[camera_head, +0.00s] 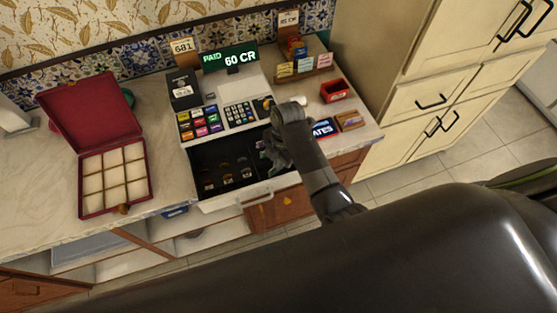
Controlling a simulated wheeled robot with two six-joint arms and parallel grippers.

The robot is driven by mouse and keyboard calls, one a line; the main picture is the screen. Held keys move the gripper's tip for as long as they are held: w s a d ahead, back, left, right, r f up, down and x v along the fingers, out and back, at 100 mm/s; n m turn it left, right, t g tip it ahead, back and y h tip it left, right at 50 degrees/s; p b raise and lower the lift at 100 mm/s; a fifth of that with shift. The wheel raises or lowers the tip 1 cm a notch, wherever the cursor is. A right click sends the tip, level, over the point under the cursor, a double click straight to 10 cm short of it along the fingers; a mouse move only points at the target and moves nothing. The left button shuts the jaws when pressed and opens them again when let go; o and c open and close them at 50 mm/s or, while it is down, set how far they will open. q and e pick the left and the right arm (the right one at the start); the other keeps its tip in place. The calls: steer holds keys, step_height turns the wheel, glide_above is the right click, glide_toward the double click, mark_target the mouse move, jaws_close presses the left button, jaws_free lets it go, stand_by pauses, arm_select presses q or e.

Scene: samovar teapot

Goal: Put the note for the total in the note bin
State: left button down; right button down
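The cash register (222,93) stands on the counter, and its green display (230,59) reads "PAID 60 CR". Its drawer (205,162) is pulled open, with dark compartments holding small coin-like pieces. My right gripper (272,158) hangs at the right part of the drawer. Its fingers are small and dark, so I cannot tell whether they are open, shut or holding something. A note cannot be made out clearly; my arm hides part of the drawer. A small red open bin (335,91) stands right of the register. I cannot tell which container is the note bin. My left gripper is out of view.
A rack of small coloured cards (304,66) stands behind the red bin. A sign reading "ATES" (324,128) and a wooden box (350,119) lie at the right counter edge. An open red case (93,121) with cream compartments sits left.

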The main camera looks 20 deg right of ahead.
stand_by(0.4)
steer(key=c, duration=1.2)
jaws_free()
steer(key=shift+r, duration=0.1)
steer(key=shift+r, duration=3.4)
